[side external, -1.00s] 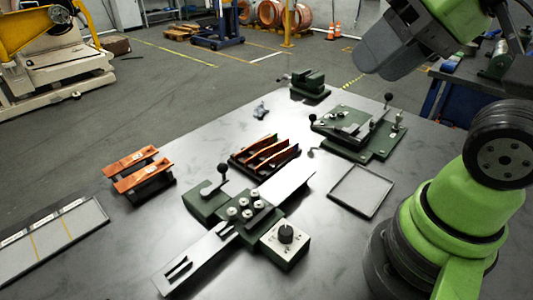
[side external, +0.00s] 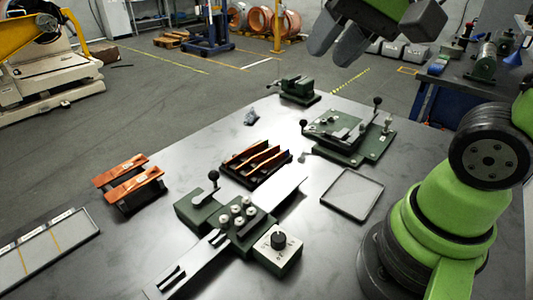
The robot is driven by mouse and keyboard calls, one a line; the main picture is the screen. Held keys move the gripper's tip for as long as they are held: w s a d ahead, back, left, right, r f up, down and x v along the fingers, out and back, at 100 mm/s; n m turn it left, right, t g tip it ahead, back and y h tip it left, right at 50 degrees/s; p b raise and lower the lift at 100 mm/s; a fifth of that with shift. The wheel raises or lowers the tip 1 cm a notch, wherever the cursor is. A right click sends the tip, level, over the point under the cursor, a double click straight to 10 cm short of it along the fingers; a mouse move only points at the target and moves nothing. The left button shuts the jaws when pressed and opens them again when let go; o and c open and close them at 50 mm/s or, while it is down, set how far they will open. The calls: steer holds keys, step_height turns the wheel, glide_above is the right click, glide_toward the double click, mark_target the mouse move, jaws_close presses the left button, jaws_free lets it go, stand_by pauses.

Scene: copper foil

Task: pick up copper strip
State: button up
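Copper strips (side external: 258,160) stand on edge in a dark slotted rack near the middle of the table. Two more copper-coloured pieces (side external: 135,184) lie across a dark stand at the left. I cannot tell which of these is the strip named in the task. My gripper (side external: 338,48) is at the top of the view, high above the far part of the table and well apart from all the copper. Its two grey fingers point down and left with a narrow gap between them, and nothing shows between them.
A green roller device with a knob box (side external: 278,248) and long metal plate stands in front of the rack. A green fixture (side external: 348,132), a shallow tray (side external: 352,194) and a small vise (side external: 299,90) are to the right and back. A sectioned tray (side external: 45,250) lies at left.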

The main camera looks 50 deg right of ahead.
steer(key=w+d+f+m+g, duration=0.25)
steer(key=w+m, duration=0.25)
steer(key=w, duration=0.4)
steer(key=m+g+h, duration=0.1)
steer(key=m+g, duration=0.2)
steer(key=m, duration=0.5)
glide_above(267, 153)
steer(key=f, duration=2.2)
steer(key=shift+s+d+f, duration=0.25)
steer(key=shift+d+f, duration=0.05)
steer(key=shift+f, duration=0.05)
steer(key=shift+w+d+f, duration=0.1)
steer(key=shift+d+f, duration=0.1)
steer(key=shift+f, duration=1.2)
steer(key=shift+w+d+f, duration=0.1)
steer(key=shift+d+f, duration=0.05)
steer(key=shift+f, duration=1.2)
jaws_close()
